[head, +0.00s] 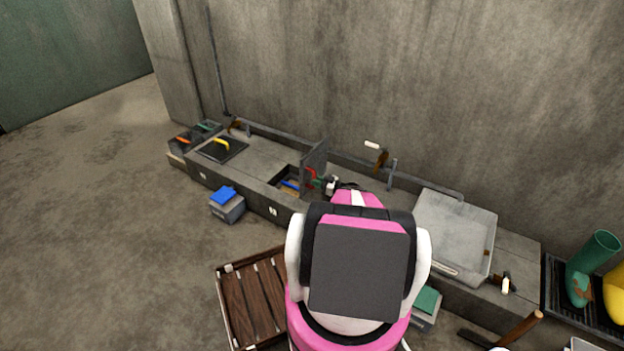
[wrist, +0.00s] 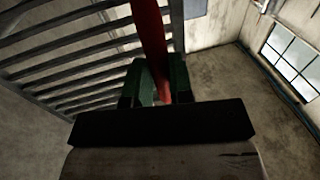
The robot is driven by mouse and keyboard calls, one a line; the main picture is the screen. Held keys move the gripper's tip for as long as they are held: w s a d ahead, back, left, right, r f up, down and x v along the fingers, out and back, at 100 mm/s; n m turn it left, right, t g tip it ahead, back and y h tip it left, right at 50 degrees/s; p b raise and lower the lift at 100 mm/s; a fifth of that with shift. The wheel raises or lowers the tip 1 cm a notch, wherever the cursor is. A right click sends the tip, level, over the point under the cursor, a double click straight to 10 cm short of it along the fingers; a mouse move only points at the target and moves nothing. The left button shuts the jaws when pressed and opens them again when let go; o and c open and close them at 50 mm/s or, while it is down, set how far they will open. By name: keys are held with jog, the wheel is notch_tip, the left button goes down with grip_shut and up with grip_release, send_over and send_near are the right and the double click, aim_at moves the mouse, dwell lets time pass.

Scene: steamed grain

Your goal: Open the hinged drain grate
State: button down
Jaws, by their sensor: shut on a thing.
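The hinged drain grate (head: 315,160) stands up on edge, about upright, at the right side of a square opening (head: 283,183) in the concrete channel. Its bars (wrist: 75,55) fill the upper left of the wrist view. A red handle (head: 310,173) is on the grate; in the wrist view the red bar (wrist: 150,40) runs down between the green fingertips. My gripper (head: 319,182) is shut on this handle, and its jaws (wrist: 157,88) also show in the wrist view. A blue thing (head: 290,185) lies inside the opening. The hinge is hidden.
A dark plate with a yellow handle (head: 222,143) lies on the channel to the left. A pale translucent cover (head: 455,230) lies to the right. A wooden slatted crate (head: 250,300) and a grey box with a blue top (head: 227,207) stand on the floor. The wall runs behind.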

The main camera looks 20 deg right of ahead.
jog(key=shift+s+d+f+t+y, duration=0.4)
jog(key=shift+s+d+f, duration=0.05)
jog(key=shift+s+f, duration=0.15)
